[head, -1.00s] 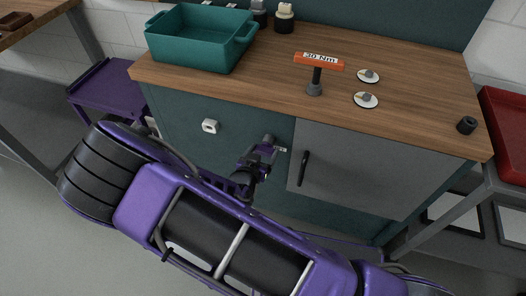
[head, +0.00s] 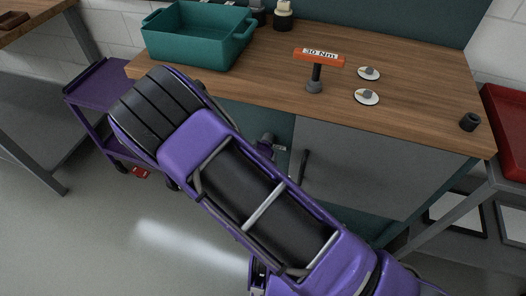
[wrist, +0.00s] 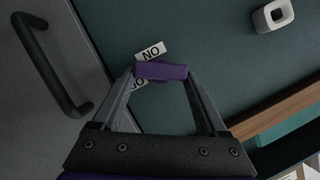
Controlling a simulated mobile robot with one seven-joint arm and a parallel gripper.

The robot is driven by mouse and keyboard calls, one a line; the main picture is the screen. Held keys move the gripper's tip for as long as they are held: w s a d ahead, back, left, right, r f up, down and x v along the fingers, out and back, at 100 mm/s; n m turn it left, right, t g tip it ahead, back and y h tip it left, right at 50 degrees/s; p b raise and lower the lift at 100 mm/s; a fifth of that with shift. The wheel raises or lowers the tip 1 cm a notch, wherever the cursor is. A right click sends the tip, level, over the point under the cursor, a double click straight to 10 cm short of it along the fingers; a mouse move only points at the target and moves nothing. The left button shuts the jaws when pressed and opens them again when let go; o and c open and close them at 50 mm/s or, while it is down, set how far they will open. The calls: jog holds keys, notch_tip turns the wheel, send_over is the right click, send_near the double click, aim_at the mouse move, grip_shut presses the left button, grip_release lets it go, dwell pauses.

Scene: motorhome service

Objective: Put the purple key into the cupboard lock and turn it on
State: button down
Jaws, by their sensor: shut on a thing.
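In the wrist view my gripper (wrist: 160,72) is shut on the purple key (wrist: 162,71), whose bar-like head lies between the fingertips. The key is in front of the teal cupboard panel (wrist: 215,60), close to two small white labels (wrist: 152,50), one reading "NO". The lock itself cannot be made out, and I cannot tell whether the key's tip is in it. In the head view my arm hides most of the gripper; a dark end part (head: 266,143) shows beside the grey cupboard door (head: 360,165).
A black bar handle (head: 304,165) stands out from the grey door, left of the key in the wrist view (wrist: 50,65). A white square fitting (wrist: 272,15) sits on the teal panel. On the worktop (head: 420,110) stand a teal bin (head: 195,45) and a torque tool (head: 318,58).

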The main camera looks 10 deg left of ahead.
jog(key=shift+d, duration=0.1)
jog(key=shift+m, duration=0.3)
jog(key=shift+d+f+m+t+y, duration=0.1)
jog(key=shift+d+m+t+y, duration=0.25)
jog(key=shift+m, duration=0.35)
jog(key=shift+f+m+t+y, duration=0.25)
jog(key=shift+m+y, duration=0.4)
jog(key=shift+m, duration=0.45)
jog(key=shift+a+m+t+y, duration=0.1)
jog(key=shift+m+t+y, duration=0.25)
jog(key=shift+m, duration=0.45)
grip_release()
